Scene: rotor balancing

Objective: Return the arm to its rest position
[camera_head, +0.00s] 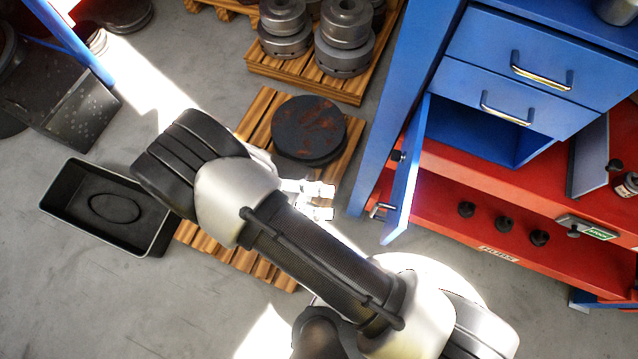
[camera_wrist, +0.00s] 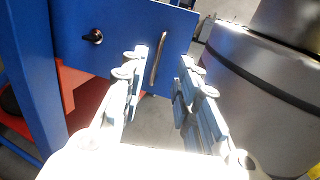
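My arm reaches across the middle of the head view, folded at a dark, ribbed joint. My gripper (camera_head: 322,200) shows beside the forearm, above the floor and pallet area, with its fingertips pointing right toward the open blue cabinet door (camera_head: 405,180). In the wrist view my gripper (camera_wrist: 163,58) has its two fingers clearly apart, with nothing between them. The blue door (camera_wrist: 120,45) with a metal handle (camera_wrist: 160,60) and a black knob (camera_wrist: 93,37) lies beyond the fingertips; the fingers appear apart from it. Part of the gripper is hidden behind my arm in the head view.
A wooden pallet (camera_head: 225,258) with dark discs (camera_head: 308,128) lies under my arm. Another pallet (camera_head: 300,82) carries grey rotors (camera_head: 343,40). A black tray (camera_head: 70,215) is at left. A red workbench (camera_head: 480,215) stands right. Bare floor shows at lower left.

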